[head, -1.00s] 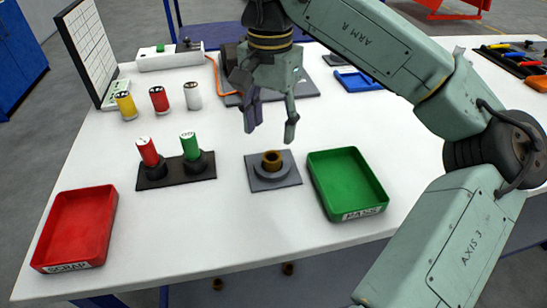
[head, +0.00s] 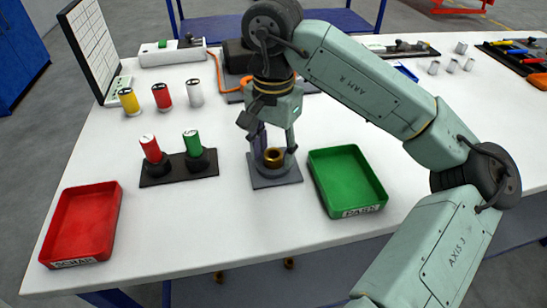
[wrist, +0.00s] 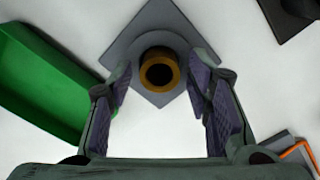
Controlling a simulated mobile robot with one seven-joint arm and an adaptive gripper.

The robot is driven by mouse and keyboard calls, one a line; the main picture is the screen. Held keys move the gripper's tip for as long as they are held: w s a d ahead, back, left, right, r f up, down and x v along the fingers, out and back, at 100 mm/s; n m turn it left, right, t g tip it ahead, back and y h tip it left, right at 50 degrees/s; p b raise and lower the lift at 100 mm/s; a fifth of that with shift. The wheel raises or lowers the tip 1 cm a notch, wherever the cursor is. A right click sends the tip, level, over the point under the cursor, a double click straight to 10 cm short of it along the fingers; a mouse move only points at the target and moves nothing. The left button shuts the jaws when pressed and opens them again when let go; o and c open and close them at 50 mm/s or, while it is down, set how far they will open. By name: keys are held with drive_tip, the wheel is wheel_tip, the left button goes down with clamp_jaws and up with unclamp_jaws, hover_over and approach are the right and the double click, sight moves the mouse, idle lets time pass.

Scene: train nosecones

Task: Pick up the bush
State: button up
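The bush (head: 273,156) is a small brass-coloured ring standing upright on a grey square fixture plate (head: 275,181). In the wrist view the bush (wrist: 159,70) is seen from above with its dark bore, near the top centre. My gripper (head: 273,150) points down over the fixture. Its two fingers are open, one to each side of the bush. In the wrist view my gripper (wrist: 163,88) shows clear gaps between the purple finger pads and the bush.
A green tray (head: 371,202) stands just right of the fixture. A black holder (head: 180,178) with a red and a green cylinder stands to its left. A red tray (head: 116,211) lies at the far left. White tabletop lies bare in front of the fixture.

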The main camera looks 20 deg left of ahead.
clamp_jaws()
idle(0.3)
drive_tip(key=shift+r, duration=0.15)
